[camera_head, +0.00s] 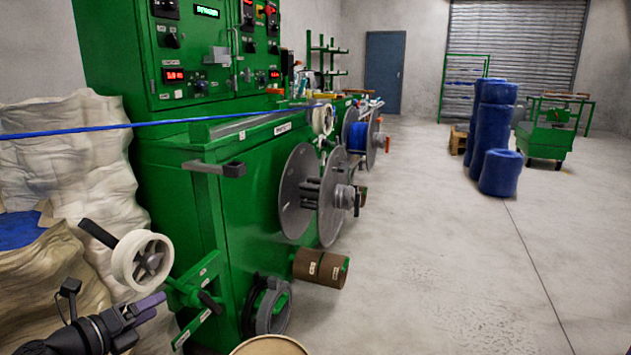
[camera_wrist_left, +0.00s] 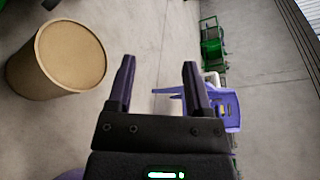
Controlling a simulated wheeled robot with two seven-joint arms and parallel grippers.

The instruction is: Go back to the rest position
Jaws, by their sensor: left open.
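My left gripper (camera_head: 150,307) is at the lower left in the head view, in front of the white spool (camera_head: 143,262) and the sacks. In the left wrist view the two dark fingers of this gripper (camera_wrist_left: 159,65) stand apart with only floor between them, so it is open and empty. The blue cable (camera_head: 95,130) runs taut from the left edge to the green machine (camera_head: 240,195), well above my left gripper and apart from it. My right gripper shows in neither view.
A brown drum (camera_head: 270,346) stands near the bottom edge, and also shows in the wrist view (camera_wrist_left: 72,55). Pale sacks (camera_head: 60,160) fill the left. Metal reel discs (camera_head: 298,190) stick out from the machine.

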